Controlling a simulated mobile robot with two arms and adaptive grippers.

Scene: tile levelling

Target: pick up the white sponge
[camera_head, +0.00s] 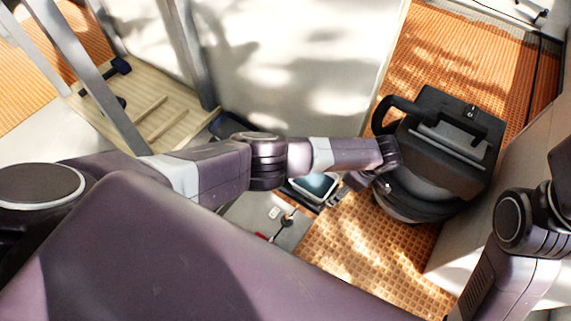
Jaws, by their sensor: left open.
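I cannot make out the white sponge for certain. A small whitish piece (274,212) lies on a grey surface below my left forearm, too small to identify. My left arm reaches across the middle of the view. Its wrist bends back down, and my left gripper (337,198) is small, open and partly hidden, beside a container with a pale teal inside (316,186). The whitish piece is apart from the gripper, to its left. My right arm shows at the right edge, but its gripper is out of view.
A black, bulky case-like object (440,150) stands close right of my left wrist on the orange tiled floor (350,245). A red and black tool (284,224) lies by the whitish piece. A wooden pallet-like board (155,115) and metal posts stand at the left. A white panel (300,60) stands behind.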

